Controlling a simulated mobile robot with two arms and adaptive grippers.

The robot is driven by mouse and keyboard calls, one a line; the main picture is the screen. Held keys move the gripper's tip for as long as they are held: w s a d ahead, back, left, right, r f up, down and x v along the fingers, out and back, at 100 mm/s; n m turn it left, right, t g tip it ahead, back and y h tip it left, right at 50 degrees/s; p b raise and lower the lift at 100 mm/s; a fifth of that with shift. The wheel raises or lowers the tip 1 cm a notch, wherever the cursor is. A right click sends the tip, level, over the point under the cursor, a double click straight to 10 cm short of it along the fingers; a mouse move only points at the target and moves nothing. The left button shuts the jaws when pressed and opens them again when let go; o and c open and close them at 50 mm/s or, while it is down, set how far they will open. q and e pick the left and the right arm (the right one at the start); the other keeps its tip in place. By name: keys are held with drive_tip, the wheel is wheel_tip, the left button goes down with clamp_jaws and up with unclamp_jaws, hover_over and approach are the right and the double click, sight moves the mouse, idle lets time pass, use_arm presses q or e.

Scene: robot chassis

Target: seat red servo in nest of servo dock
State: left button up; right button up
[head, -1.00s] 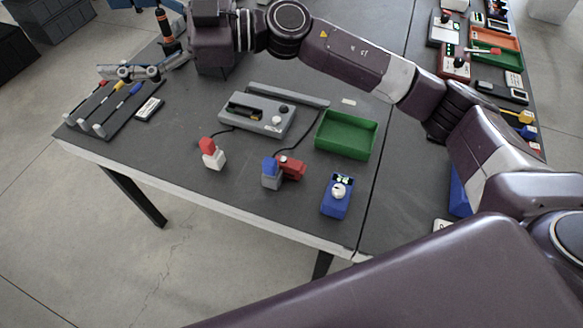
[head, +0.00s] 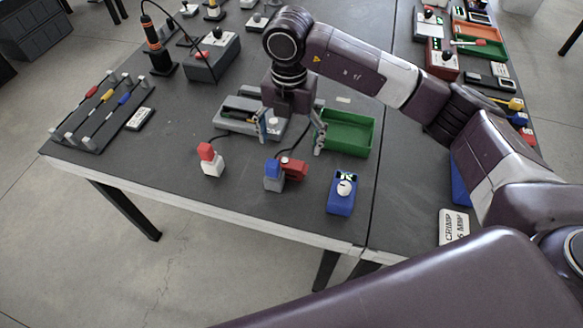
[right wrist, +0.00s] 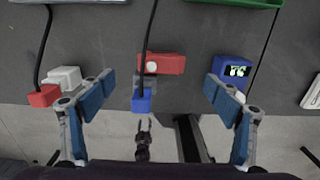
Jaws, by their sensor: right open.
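The red servo (head: 295,168), a small red block with a white disc on top, lies near the front of the table; it also shows in the right wrist view (right wrist: 172,65). A blue-and-grey plug (head: 273,177) stands close against its left front; I cannot tell if they touch. The servo dock, apparently the grey box (head: 232,127) with a dark recess, sits behind, partly hidden by my right gripper. My right gripper (head: 290,142) points down, open and empty, above and behind the servo. In the right wrist view its blue-padded fingers (right wrist: 159,82) are spread either side of the servo.
A red-and-white plug (head: 210,161) stands to the left, with a cable. A blue box (head: 341,193) with a white knob is right of the servo. A green tray (head: 348,134) is behind right. A tool rack (head: 102,105) stands far left. The table's front edge is close.

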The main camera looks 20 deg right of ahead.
sight(291, 163)
drive_tip(key=f+p, duration=0.1)
drive_tip(key=f, duration=0.2)
drive_tip(key=f+p, duration=0.1)
drive_tip(key=f, duration=0.2)
drive_tip(key=shift+s+d+f, duration=0.1)
drive_tip(key=shift+s+f, duration=0.1)
drive_tip(key=shift+f, duration=0.45)
drive_tip(key=shift+c, duration=0.6)
